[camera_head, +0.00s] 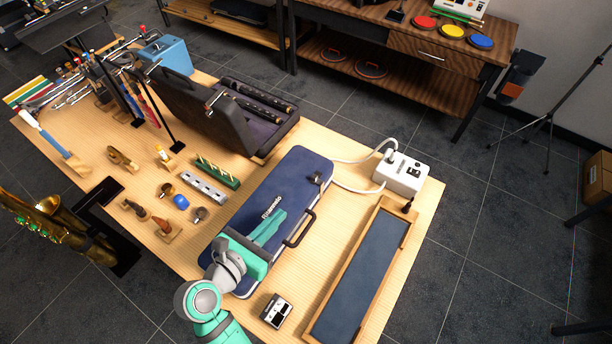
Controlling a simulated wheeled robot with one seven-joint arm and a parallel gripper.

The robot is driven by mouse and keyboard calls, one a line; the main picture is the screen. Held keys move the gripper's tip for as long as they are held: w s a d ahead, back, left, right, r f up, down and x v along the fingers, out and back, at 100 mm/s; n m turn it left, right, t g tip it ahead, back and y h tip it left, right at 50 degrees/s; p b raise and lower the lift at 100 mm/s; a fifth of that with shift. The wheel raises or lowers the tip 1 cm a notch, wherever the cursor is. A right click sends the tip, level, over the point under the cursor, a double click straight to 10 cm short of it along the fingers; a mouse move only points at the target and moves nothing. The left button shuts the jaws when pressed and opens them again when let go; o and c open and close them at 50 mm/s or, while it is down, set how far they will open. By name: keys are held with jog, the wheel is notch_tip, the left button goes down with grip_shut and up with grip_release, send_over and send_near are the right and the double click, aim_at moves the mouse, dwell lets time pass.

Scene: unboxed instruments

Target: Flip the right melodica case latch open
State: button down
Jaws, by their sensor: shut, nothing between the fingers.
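The closed dark blue melodica case (291,178) lies flat on the wooden table, with pale lettering on its lid. A black carrying handle (301,230) sticks out from its right long side. A small grey fitting (318,178) sits by the far end of that side; it looks like a latch, but is too small to tell if it is flipped. My teal gripper (276,224) is over the near half of the case, shut and empty, its fingers pointing toward the handle side. It hides part of the lid and edge; I cannot tell whether it touches the case.
A long wooden tray (362,275) lies to the right, and a white power box (402,174) with cables stands beyond it. A small black-and-white box (276,311) is near my arm. Several mouthpieces, a green strip (217,172) and an open dark case (210,115) are left and behind.

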aim_at(312, 179)
jog(key=shift+w, duration=0.1)
jog(key=x, duration=0.9)
jog(key=r+x, duration=0.1)
jog(key=x, duration=0.3)
jog(key=shift+w+d, duration=0.35)
jog(key=shift+w, duration=0.05)
jog(key=shift+w+f, duration=0.1)
jog(key=shift+w, duration=0.05)
